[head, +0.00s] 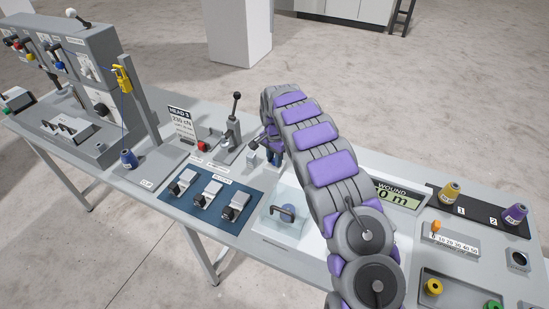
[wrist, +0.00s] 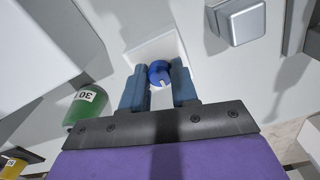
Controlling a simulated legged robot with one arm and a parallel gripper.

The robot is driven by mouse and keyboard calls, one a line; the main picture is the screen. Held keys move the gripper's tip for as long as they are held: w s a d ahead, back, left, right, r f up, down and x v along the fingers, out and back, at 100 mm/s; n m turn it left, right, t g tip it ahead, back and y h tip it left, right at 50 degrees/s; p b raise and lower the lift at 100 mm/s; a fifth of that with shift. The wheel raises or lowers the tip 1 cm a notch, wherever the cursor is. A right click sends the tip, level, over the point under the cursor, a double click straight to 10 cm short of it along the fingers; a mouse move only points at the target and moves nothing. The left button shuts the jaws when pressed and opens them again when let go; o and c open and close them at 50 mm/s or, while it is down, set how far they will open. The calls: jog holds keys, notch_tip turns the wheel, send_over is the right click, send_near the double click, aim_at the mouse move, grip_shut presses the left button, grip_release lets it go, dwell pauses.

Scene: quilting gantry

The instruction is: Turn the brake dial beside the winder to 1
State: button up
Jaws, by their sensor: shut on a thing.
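In the wrist view a round blue knob (wrist: 158,73) with a small white mark sits on a white square plate (wrist: 150,48); I take it for the brake dial. My gripper (wrist: 159,84) has its two blue-grey fingers on either side of the knob and is shut on it. The white mark faces the lower side of the knob in that view. No numerals are legible around the knob, so I cannot read its setting. In the head view my gripper (head: 273,158) is low at the bench behind my arm, and the knob cannot be made out there.
A clear cover with a dark handle (head: 283,211) is close to my arm. A black-knobbed lever (head: 234,120) and a blue switch panel (head: 212,197) lie left. A "WOUND" display (head: 398,197) is right. A green spool marked 30 (wrist: 86,106) is near the fingers.

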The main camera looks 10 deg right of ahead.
grip_shut()
jog(key=shift+r+n+p, duration=0.1)
jog(key=shift+n+p, duration=0.2)
jog(key=shift+p, duration=0.05)
jog(key=shift+w+r+n+p, duration=0.1)
jog(key=shift+r+n+p, duration=0.05)
jog(key=shift+n+p, duration=0.75)
jog(key=n+p, duration=0.4)
jog(key=n, duration=0.2)
jog(key=n+p, duration=0.3)
jog(key=n, duration=0.2)
jog(key=shift+d+n, duration=0.1)
jog(key=shift+n, duration=0.3)
jog(key=shift+w+n+p, duration=0.1)
jog(key=shift+n+p, duration=0.9)
jog(key=shift+n, duration=0.8)
